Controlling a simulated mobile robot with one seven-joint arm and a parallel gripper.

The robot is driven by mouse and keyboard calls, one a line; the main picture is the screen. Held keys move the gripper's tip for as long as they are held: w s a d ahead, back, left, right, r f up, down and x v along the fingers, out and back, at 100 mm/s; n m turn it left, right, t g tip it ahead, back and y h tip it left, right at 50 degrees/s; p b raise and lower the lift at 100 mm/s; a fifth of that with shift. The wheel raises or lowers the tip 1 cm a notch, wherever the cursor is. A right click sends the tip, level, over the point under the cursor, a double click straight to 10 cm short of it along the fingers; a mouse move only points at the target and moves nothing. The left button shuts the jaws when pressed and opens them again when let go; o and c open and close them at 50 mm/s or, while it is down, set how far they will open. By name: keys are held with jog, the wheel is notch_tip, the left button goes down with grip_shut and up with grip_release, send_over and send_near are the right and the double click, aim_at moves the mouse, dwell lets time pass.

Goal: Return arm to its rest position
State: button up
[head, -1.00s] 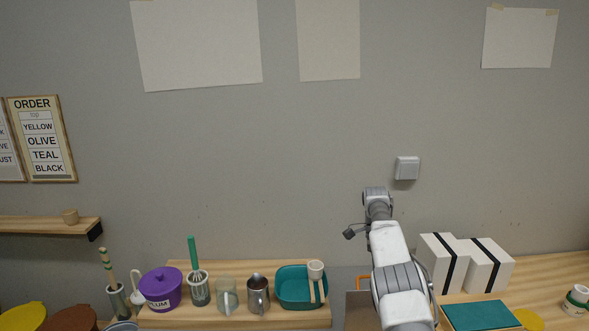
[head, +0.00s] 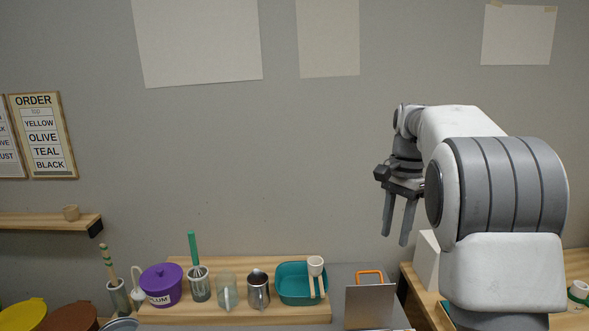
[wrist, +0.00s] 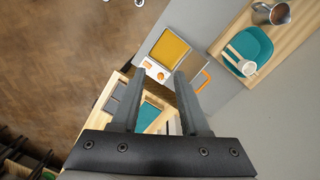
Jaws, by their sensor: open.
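My gripper (head: 400,218) hangs at the right of the head view with its two fingers pointing down, apart and empty. My arm is folded in front of the right-hand table and hides part of it. In the wrist view my gripper (wrist: 160,100) is also open, with nothing between its fingers. Below it show a scale with a yellow top (wrist: 170,48) and an orange handle (wrist: 203,80), all well apart from the fingers.
A white box (head: 425,262) is partly hidden by my arm.

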jog(key=s+a+r+n+t, duration=0.2)
jog(key=s+a+r+n, duration=0.15)
jog(key=s, duration=0.55)
jog(key=s+a+f+n+t, duration=0.2)
jog(key=s+f+n, duration=0.1)
jog(key=s, duration=0.6)
jog(key=s+a+f+n+t+b, duration=0.1)
jog(key=s+n, duration=0.4)
jog(key=s, duration=0.5)
notch_tip(320, 180, down, 2)
jog(key=shift+a+f+t+h, duration=0.2)
jog(key=shift+a+t+h, duration=0.15)
jog(key=shift+t, duration=0.35)
